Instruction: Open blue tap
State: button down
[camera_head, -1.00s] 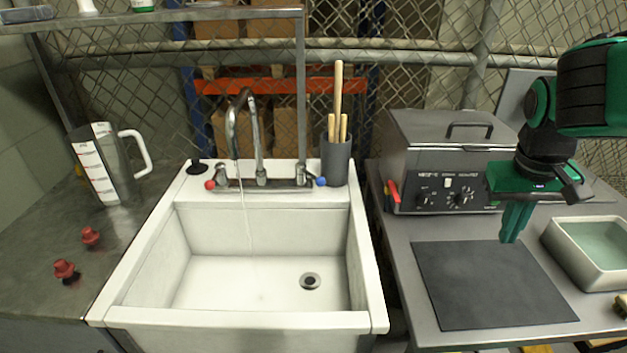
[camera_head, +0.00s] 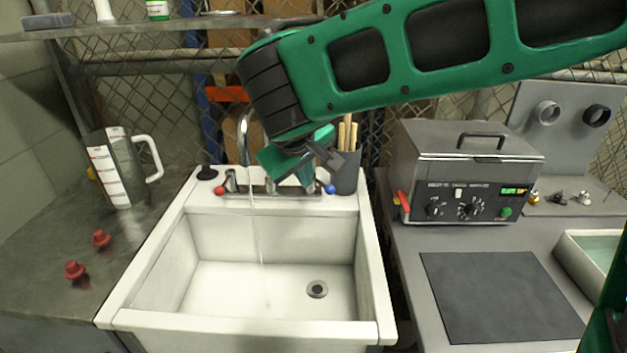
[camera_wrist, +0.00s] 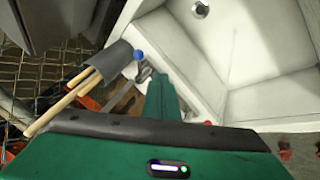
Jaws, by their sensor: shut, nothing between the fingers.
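The blue tap (camera_head: 329,188) is a small blue-ended handle at the right end of the faucet bar on the sink's back ledge. It also shows in the wrist view (camera_wrist: 139,56), left of my fingers. The red tap (camera_head: 220,190) is at the left end of the bar. A thin stream of water falls from the curved spout (camera_head: 243,135) into the white sink (camera_head: 377,280). My gripper (camera_head: 305,180) is shut and empty, just left of the blue tap and apart from it in the wrist view. My arm hides part of the faucet.
A grey holder (camera_head: 347,172) with wooden sticks stands right behind the blue tap. A measuring jug (camera_head: 118,170) and red knobs (camera_head: 101,238) are on the left counter. A metal bath unit (camera_head: 470,170) stands right. The sink basin is free.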

aim_at(319, 182)
jog(key=w+d+f, duration=0.3)
jog(key=w+f, duration=0.4)
jog(key=f, duration=0.1)
jog(key=shift+w+d, duration=0.15)
jog(key=shift+d, duration=0.25)
jog(key=shift+r, duration=0.1)
